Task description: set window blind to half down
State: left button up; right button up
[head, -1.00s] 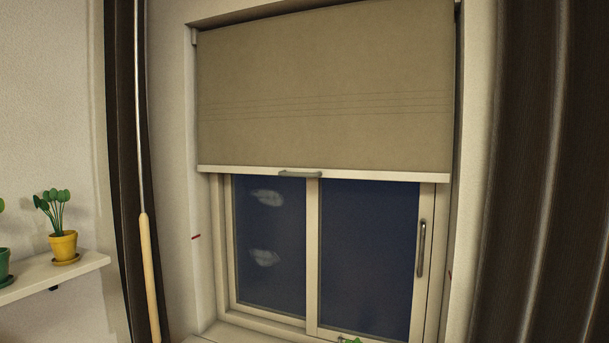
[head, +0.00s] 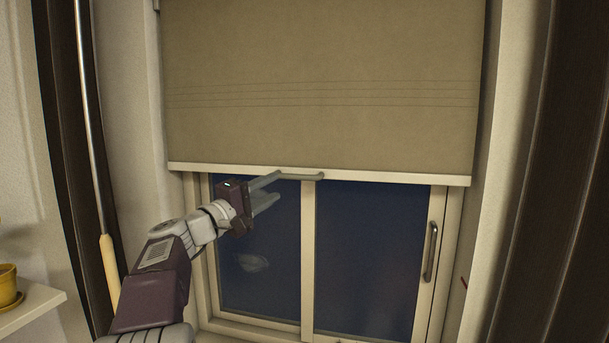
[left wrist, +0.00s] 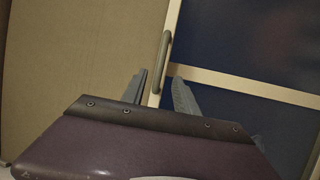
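The beige window blind (head: 320,60) hangs over the upper part of the window. Its pale bottom bar (head: 400,178) carries a small grey handle (head: 303,176) near the middle. My left gripper (head: 279,185) is open and empty in front of the window, its fingertips close to the left end of the handle. In the left wrist view the handle (left wrist: 163,58) lies just ahead of and between the spread fingers of the gripper (left wrist: 161,82); I cannot tell whether they touch it. My right gripper is not in view.
The sliding window (head: 365,260) below the blind shows dark glass. A red mark (head: 464,283) is on the right side of the recess. Dark curtains (head: 555,180) flank the window. A wand (head: 90,130) hangs at left, near a shelf (head: 30,308) with a yellow pot (head: 8,285).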

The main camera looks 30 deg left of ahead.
aim_at(292, 178)
pick_arm(q)
jog(key=p+x, duration=0.6)
jog(key=x, duration=0.2)
jog(key=shift+r, duration=0.15)
jog(key=shift+w+d, duration=0.15)
jog(key=shift+w, duration=0.2)
jog(key=shift+w+d, duration=0.15)
jog(key=shift+d, duration=0.2)
jog(key=shift+a, duration=0.15)
grip_shut()
dwell(0.4)
